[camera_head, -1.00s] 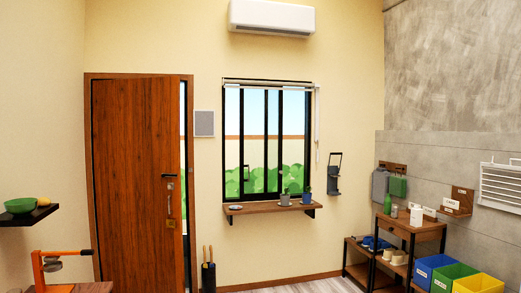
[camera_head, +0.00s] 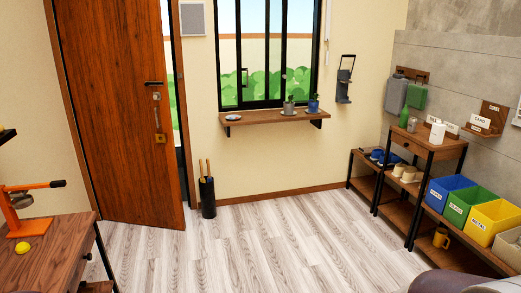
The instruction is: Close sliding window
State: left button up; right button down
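The sliding window (camera_head: 262,103) has a black frame and is set in the cream wall at the top middle of the head view. Its upper part is cut off by the picture edge. Dark upright bars divide the glass, and a small dark handle (camera_head: 244,77) shows on the left part. Green bushes show through the panes. I cannot tell for sure whether a gap stands open between the sashes. Neither of my grippers is in view.
A wooden shelf (camera_head: 262,118) with two small potted plants juts out under the window. A wooden door (camera_head: 115,110) stands ajar on the left, beside an umbrella stand (camera_head: 207,198). Shelving and coloured bins (camera_head: 496,222) line the right. The wood floor (camera_head: 260,245) between is clear.

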aim_at(239, 69)
jog(key=i+z, duration=0.25)
jog(key=i, duration=3)
